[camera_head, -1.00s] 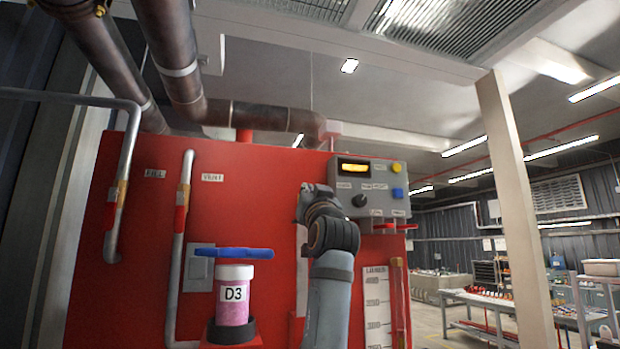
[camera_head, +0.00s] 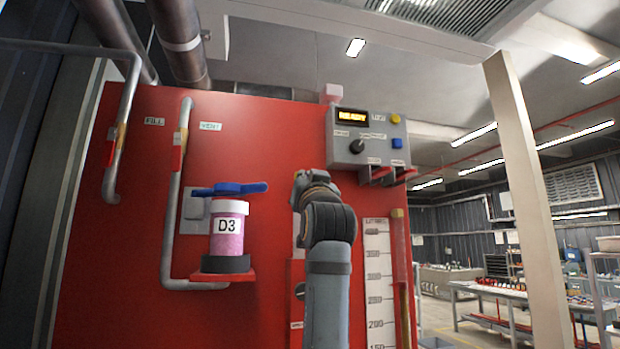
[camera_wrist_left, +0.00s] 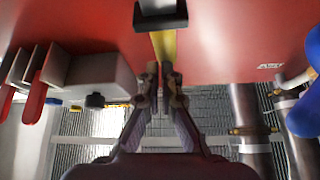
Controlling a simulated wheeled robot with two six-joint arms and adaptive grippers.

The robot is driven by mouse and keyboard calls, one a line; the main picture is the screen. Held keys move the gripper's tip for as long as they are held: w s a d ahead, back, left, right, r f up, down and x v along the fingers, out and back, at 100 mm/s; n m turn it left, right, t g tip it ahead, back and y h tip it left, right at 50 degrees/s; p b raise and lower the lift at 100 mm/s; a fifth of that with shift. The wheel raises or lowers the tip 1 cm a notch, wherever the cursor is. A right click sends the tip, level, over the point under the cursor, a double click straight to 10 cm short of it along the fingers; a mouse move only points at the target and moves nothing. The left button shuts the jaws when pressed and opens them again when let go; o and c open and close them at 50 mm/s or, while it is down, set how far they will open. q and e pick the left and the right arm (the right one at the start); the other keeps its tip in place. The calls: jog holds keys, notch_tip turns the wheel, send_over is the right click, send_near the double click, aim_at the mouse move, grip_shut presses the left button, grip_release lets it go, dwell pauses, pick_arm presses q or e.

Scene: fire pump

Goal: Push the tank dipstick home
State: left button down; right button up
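In the left wrist view, a yellow strip (camera_wrist_left: 164,45), which looks like the tank dipstick, runs from a black fitting (camera_wrist_left: 160,14) on the red panel to my left fingertips. My left gripper (camera_wrist_left: 160,78) has its two fingers drawn nearly together, with a thin gap between them. The fingertips overlap the strip's end; whether they touch or pinch it is unclear. In the head view my left arm rises in front of the red tank panel (camera_head: 250,125). It hides its fingers and the dipstick there. My right gripper is not in view.
A grey control box (camera_head: 366,140) with a lit display is right of my arm. The D3 jar (camera_head: 228,238), a blue handle (camera_head: 230,188) and pipes (camera_head: 172,220) are to the left.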

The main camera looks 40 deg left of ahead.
pick_arm(q)
notch_tip(320, 180, down, 10)
jog(key=b, duration=0.6)
jog(key=shift+a, duration=0.15)
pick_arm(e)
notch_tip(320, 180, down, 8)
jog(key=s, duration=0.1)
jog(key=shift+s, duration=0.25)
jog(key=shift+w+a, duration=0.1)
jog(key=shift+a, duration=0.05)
